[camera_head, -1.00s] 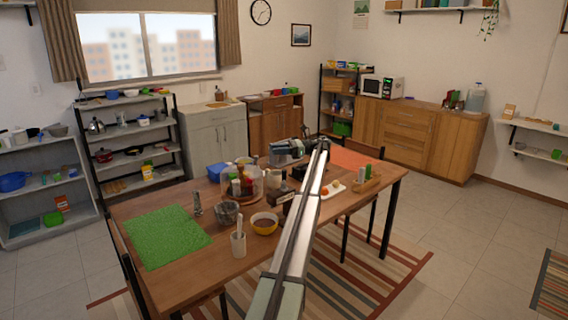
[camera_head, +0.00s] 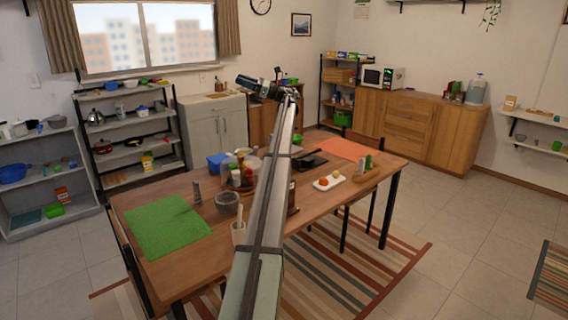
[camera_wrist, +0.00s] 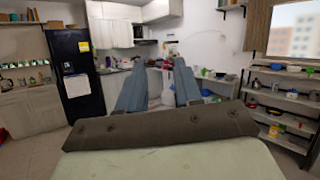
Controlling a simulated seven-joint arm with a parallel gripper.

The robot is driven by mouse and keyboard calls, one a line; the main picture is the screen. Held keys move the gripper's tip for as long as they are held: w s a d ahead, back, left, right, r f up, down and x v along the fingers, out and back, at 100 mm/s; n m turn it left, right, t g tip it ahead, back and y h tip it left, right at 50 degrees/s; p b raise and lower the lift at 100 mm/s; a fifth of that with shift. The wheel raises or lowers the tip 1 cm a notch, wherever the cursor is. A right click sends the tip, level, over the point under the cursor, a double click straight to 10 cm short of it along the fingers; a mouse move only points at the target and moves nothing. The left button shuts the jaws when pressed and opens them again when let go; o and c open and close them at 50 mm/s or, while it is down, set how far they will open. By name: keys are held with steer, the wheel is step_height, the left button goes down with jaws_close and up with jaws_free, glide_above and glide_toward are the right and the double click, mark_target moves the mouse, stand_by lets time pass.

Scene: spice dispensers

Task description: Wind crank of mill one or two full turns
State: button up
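My gripper (camera_head: 243,82) is raised above the far side of the table in the head view, pointing left. In the wrist view its two blue-grey fingers (camera_wrist: 160,72) stand apart with nothing between them, so it is open and empty. No crank can be made out. A grey upright cylinder (camera_head: 196,192), perhaps a mill, stands by the green mat. Red and dark bottles (camera_head: 240,177) stand clustered mid-table, partly behind my arm. A small dark item (camera_head: 293,199) shows just right of my arm; I cannot tell whether it is a mill. My gripper touches none of them.
The wooden table (camera_head: 325,205) also bears a green mat (camera_head: 165,226), a grey bowl (camera_head: 227,202), a white tray (camera_head: 328,182) with round items and a wooden rack (camera_head: 366,177). My arm hides a strip of the middle. Shelves (camera_head: 127,140) and cabinets line the walls.

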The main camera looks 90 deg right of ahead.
steer(key=s+d+r+m+g+h, duration=0.25)
steer(key=d+r+m+h, duration=0.3)
steer(key=m+h, duration=0.6)
steer(key=s+d+r+m+g+h, duration=0.2)
steer(key=s+d+r+m+h, duration=0.3)
steer(key=m+h, duration=0.6)
steer(key=s+d+f+m+g, duration=0.45)
steer(key=m+g, duration=0.45)
steer(key=m, duration=0.5)
steer(key=s+d+f+m+g, duration=0.4)
steer(key=s+m+g, duration=0.2)
steer(key=m+g, duration=0.6)
steer(key=a+f+m+t+y, duration=0.2)
steer(key=a+f+m+y, duration=0.2)
steer(key=f+m+y, duration=0.85)
steer(key=w+a+f+m+t+y, duration=0.2)
steer(key=a+f+m+y, duration=0.75)
steer(key=a+m, duration=0.65)
steer(key=shift+g+h, duration=0.25)
steer(key=shift+h, duration=0.7)
step_height(320, 180, down, 15)
steer(key=shift+s+d+r, duration=0.1)
